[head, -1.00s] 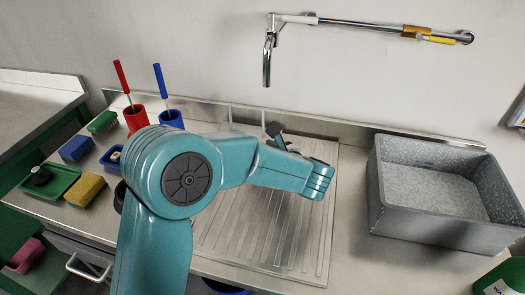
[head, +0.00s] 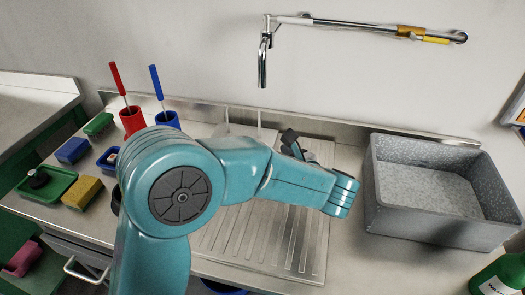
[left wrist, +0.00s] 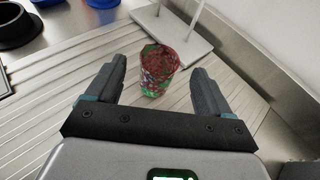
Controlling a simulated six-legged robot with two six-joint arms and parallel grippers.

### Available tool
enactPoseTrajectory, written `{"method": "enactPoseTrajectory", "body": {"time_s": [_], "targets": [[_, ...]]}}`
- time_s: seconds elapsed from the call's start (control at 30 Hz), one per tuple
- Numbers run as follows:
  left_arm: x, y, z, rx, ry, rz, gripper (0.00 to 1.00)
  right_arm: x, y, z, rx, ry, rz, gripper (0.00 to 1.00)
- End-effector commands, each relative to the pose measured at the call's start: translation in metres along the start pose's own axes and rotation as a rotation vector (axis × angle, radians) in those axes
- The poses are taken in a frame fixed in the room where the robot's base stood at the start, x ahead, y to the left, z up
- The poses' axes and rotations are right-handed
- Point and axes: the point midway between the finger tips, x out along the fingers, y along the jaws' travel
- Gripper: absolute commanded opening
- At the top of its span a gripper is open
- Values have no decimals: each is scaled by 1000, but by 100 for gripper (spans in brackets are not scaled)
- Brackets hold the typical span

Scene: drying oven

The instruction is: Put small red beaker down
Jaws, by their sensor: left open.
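The small red beaker (left wrist: 160,68) shows in the left wrist view as a red glass with green patches. It appears to stand on the ribbed metal drainboard (left wrist: 55,90), close to a white base with thin upright rods (left wrist: 185,32). My left gripper (left wrist: 159,67) is open, with one finger on each side of the beaker in the picture and a visible gap at both sides. In the head view my teal left arm reaches over the drainboard (head: 285,245) and hides the beaker and most of the gripper. My right gripper is not in view.
A grey basin (head: 440,225) stands at right. Red (head: 132,121) and blue (head: 166,120) cups with brushes stand at back left. A green tray (head: 52,180), yellow sponge (head: 82,192) and blue sponge (head: 72,150) lie left. A tap (head: 263,60) hangs above.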

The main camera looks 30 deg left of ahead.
Motion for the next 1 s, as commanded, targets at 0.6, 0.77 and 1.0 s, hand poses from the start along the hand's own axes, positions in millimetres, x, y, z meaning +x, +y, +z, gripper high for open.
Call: {"method": "enactPoseTrajectory", "body": {"time_s": [0.6,0.77,1.0], "targets": [[-49,0,0,0,0,0,81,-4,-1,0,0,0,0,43],[-49,0,0,0,0,0,81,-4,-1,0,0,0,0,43],[-49,1,0,0,0,1,81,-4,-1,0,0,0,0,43]]}}
